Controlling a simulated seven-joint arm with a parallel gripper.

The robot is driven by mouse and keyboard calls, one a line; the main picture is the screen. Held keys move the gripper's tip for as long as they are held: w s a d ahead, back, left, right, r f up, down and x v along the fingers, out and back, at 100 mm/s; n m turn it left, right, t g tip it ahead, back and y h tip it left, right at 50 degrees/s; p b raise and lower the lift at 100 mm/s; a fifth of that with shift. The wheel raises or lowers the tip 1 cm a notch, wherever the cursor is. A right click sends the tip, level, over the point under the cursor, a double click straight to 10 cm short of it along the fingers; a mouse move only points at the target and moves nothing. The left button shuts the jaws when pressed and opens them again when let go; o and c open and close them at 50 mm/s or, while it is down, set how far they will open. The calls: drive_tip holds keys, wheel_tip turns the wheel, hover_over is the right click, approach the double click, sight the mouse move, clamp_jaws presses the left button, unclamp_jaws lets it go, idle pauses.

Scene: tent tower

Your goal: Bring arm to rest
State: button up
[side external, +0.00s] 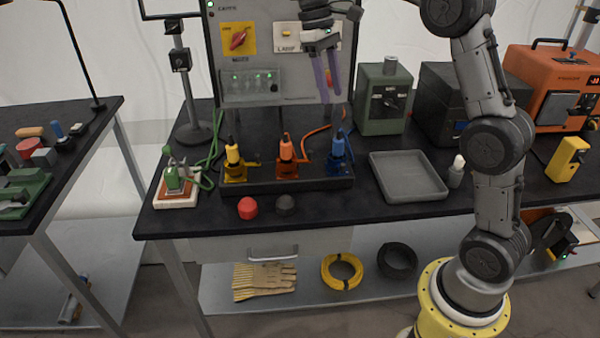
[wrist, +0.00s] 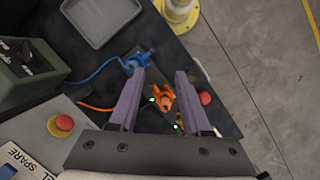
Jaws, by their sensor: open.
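My gripper (side external: 326,75) is raised in front of the grey control panel (side external: 262,30), well above the black workbench. Its two purple fingers are apart with nothing between them in the side view. In the wrist view my gripper (wrist: 157,100) points down with open fingers, and the orange plug (wrist: 163,97) shows far below between them. My arm stands bent at the right of the bench.
Yellow (side external: 233,160), orange (side external: 286,157) and blue (side external: 338,152) plugs stand in a dark rack. A grey tray (side external: 408,176), a green box (side external: 383,100) and red (side external: 248,208) and dark caps (side external: 285,203) are on the bench.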

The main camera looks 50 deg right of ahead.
drive_tip(key=s+a+r+t, duration=0.2)
drive_tip(key=s+a+r, duration=0.1)
drive_tip(key=s, duration=0.5)
drive_tip(key=s+a+r+t, duration=0.2)
drive_tip(key=s+a+t, duration=0.15)
drive_tip(key=s, duration=0.45)
drive_tip(key=s+a+f+t, duration=0.2)
drive_tip(key=s+f+t, duration=0.1)
drive_tip(key=s+f, duration=0.4)
wheel_tip(320, 180, down, 4)
drive_tip(key=shift+s+a+r, duration=0.15)
drive_tip(key=shift+a+r, duration=0.05)
drive_tip(key=shift+a, duration=0.05)
